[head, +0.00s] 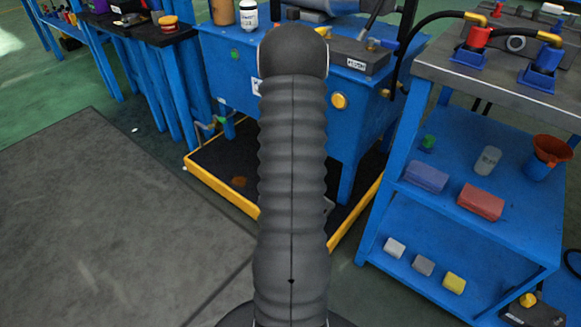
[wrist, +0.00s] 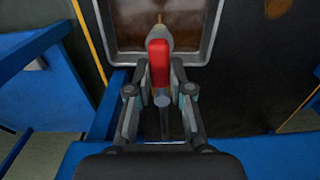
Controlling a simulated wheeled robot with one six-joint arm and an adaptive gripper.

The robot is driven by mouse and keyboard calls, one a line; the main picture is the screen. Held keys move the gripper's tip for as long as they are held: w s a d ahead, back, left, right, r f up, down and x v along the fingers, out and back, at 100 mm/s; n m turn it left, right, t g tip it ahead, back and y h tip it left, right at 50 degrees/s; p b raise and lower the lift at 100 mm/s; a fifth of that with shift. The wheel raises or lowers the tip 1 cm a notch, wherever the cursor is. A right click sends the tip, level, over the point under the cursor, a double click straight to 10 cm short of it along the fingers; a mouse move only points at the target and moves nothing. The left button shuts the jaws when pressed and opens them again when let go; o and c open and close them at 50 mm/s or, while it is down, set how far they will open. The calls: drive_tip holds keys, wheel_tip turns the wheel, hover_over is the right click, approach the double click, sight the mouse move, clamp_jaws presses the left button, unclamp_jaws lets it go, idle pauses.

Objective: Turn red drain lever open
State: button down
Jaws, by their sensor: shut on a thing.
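The red drain lever (wrist: 158,64) shows in the wrist view, between the fingertips of my gripper (wrist: 159,72). My gripper is shut on the lever, with one finger on each side of it. The lever points along the view, in front of a pale fitting, and a grey valve stem (wrist: 162,105) shows below it. In the head view my own arm covers the middle, and the lever and gripper are hidden.
A metal tray (wrist: 203,35) with brown liquid lies beyond the lever. A blue stand (head: 225,62) with a yellow-edged black drip tray (head: 212,189) is ahead. A blue shelf cart (head: 440,215) stands at right. Grey matting (head: 110,215) at left is clear.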

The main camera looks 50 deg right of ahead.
drive_tip(key=shift+s, duration=0.1)
drive_tip(key=c, duration=1)
unclamp_jaws()
drive_tip(key=shift+c, duration=0.2)
drive_tip(key=shift+r, duration=0.25)
wheel_tip(320, 180, up, 12)
drive_tip(key=shift+f, duration=0.25)
